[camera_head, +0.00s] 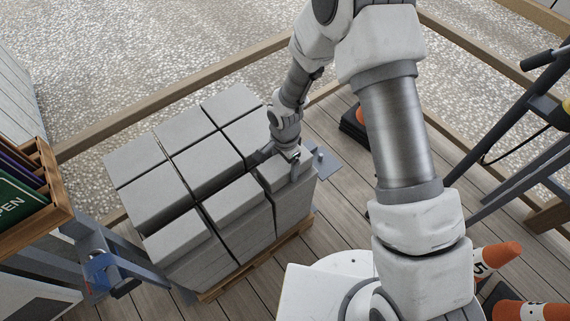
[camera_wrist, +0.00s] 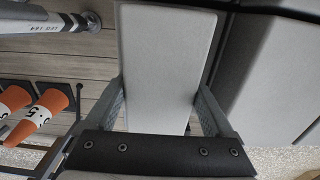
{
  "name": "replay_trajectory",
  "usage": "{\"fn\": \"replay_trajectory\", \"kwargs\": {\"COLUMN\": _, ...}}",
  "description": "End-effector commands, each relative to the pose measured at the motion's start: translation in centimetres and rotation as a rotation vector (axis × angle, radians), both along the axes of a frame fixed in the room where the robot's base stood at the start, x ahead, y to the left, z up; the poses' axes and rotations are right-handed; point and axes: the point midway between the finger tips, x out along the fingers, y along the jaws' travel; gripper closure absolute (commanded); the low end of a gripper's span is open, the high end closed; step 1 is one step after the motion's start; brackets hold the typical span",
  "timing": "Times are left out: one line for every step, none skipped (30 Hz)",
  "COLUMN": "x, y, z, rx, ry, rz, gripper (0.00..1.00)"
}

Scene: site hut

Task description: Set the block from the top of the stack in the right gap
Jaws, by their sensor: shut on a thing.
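My gripper (camera_head: 283,160) is shut on a grey block (camera_head: 287,178) at the right end of the near row of the stack. In the wrist view the block (camera_wrist: 165,55) is pale and oblong, with a finger of my gripper (camera_wrist: 160,100) on each long side. The other grey blocks (camera_head: 235,198) stand close to its left in the head view, with a dark narrow line between. The stack rests on a wooden pallet (camera_head: 262,258). I cannot tell whether the held block's underside touches what is below it.
A wooden crate with signs (camera_head: 62,212) and a blue clamp (camera_head: 98,268) are at the left. Dark metal legs (camera_head: 515,120) stand at the right. Plank floor (camera_head: 335,215) lies bare beside the pallet.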

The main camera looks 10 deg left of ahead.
Motion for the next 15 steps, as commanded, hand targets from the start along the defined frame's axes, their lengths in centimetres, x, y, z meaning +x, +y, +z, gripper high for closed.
{"fn": "replay_trajectory", "kwargs": {"x": 0.1, "y": 0.07, "z": 0.16, "rx": 0.002, "ry": -0.003, "rz": 0.0, "gripper": 1.0}}
{"fn": "replay_trajectory", "kwargs": {"x": 0.11, "y": 0.08, "z": 0.16, "rx": 0.002, "ry": -0.003, "rz": 0.0, "gripper": 1.0}}
{"fn": "replay_trajectory", "kwargs": {"x": 0.1, "y": 0.07, "z": 0.16, "rx": 0.002, "ry": -0.003, "rz": 0.0, "gripper": 0.09}}
{"fn": "replay_trajectory", "kwargs": {"x": 0.11, "y": 0.08, "z": 0.16, "rx": 0.002, "ry": -0.003, "rz": 0.0, "gripper": 0.04}}
{"fn": "replay_trajectory", "kwargs": {"x": 0.1, "y": 0.07, "z": 0.16, "rx": 0.002, "ry": -0.003, "rz": 0.0, "gripper": 0.0}}
{"fn": "replay_trajectory", "kwargs": {"x": 0.09, "y": 0.07, "z": 0.15, "rx": 0.002, "ry": -0.003, "rz": 0.0, "gripper": 0.0}}
{"fn": "replay_trajectory", "kwargs": {"x": 0.08, "y": 0.06, "z": 0.13, "rx": 0.001, "ry": -0.002, "rz": 0.0, "gripper": 0.0}}
{"fn": "replay_trajectory", "kwargs": {"x": 0.07, "y": 0.06, "z": 0.12, "rx": 0.001, "ry": -0.002, "rz": 0.0, "gripper": 0.0}}
{"fn": "replay_trajectory", "kwargs": {"x": 0.05, "y": 0.05, "z": 0.11, "rx": 0.002, "ry": -0.001, "rz": 0.0, "gripper": 0.0}}
{"fn": "replay_trajectory", "kwargs": {"x": -0.05, "y": -0.03, "z": -0.04, "rx": 0.0, "ry": 0.001, "rz": 0.0, "gripper": 0.0}}
{"fn": "replay_trajectory", "kwargs": {"x": -0.07, "y": -0.03, "z": -0.04, "rx": -0.001, "ry": 0.002, "rz": 0.0, "gripper": 0.0}}
{"fn": "replay_trajectory", "kwargs": {"x": -0.05, "y": -0.03, "z": 0.04, "rx": 0.0, "ry": 0.001, "rz": 0.0, "gripper": 0.0}}
{"fn": "replay_trajectory", "kwargs": {"x": -0.05, "y": -0.02, "z": 0.18, "rx": -0.001, "ry": 0.001, "rz": 0.0, "gripper": 0.0}}
{"fn": "replay_trajectory", "kwargs": {"x": -0.03, "y": -0.02, "z": 0.39, "rx": 0.0, "ry": 0.0, "rz": 0.0, "gripper": 0.0}}
{"fn": "replay_trajectory", "kwargs": {"x": 0.0, "y": 0.0, "z": 0.78, "rx": 0.001, "ry": -0.001, "rz": 0.0, "gripper": 0.0}}
